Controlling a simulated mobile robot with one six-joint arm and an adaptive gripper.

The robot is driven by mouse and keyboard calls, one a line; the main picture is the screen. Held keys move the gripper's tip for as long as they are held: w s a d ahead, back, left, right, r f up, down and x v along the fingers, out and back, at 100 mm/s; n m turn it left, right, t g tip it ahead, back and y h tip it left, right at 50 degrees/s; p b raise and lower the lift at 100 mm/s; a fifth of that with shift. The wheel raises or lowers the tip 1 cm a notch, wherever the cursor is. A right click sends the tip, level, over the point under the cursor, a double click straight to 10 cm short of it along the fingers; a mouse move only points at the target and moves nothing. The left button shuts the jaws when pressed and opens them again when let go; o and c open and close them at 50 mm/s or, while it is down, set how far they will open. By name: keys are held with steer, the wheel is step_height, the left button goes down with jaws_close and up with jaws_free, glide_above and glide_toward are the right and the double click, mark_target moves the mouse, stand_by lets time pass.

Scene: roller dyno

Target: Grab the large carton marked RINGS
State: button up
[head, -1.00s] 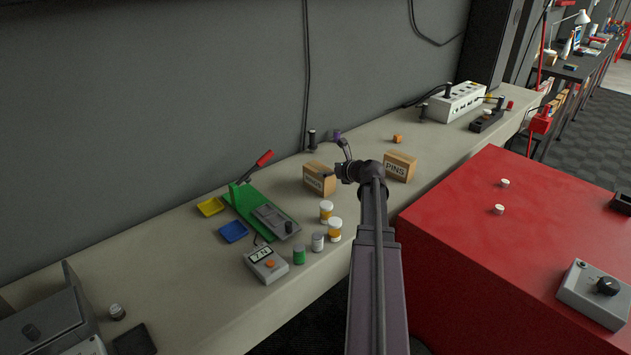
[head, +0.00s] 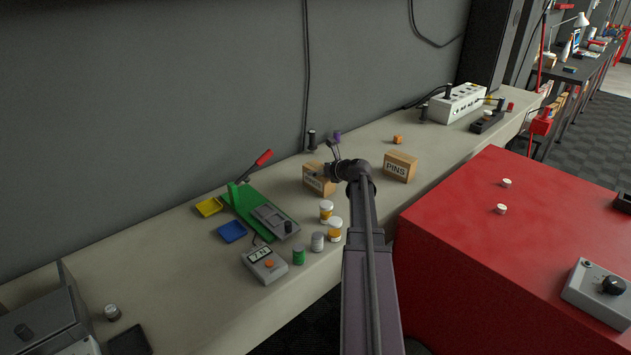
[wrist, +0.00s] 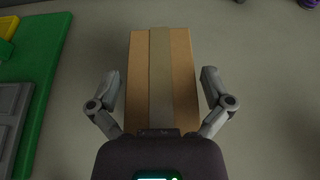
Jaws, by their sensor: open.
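A brown carton (head: 317,187) stands on the bench, left of my gripper's wrist in the head view. Its label is too small and partly covered to read there. In the wrist view the carton (wrist: 160,60) is seen from above, with a tape strip down its middle. My gripper (wrist: 160,76) is open, pointing down, with one finger on each side of the carton and a gap of bench showing at both sides. In the head view my gripper (head: 329,172) is at the carton's upper right. A second carton (head: 400,167), marked PINS, stands to the right.
A green press (head: 262,213) with a red lever stands left of the carton. Several small jars (head: 326,211) stand in front of it. A small orange block (head: 397,140) and a purple-topped item (head: 336,137) lie behind. A red cabinet (head: 480,220) is at right.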

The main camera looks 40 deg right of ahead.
steer(key=c, duration=1.1)
steer(key=shift+r, duration=0.15)
step_height(320, 180, up, 3)
steer(key=p, duration=0.3)
steer(key=s+d+r+p, duration=0.1)
steer(key=s+d, duration=0.1)
steer(key=d, duration=0.5)
steer(key=s+d+p, duration=0.1)
steer(key=s+d, duration=0.1)
steer(key=d, duration=0.6)
steer(key=shift+d+r, duration=0.25)
steer(key=shift+r, duration=0.15)
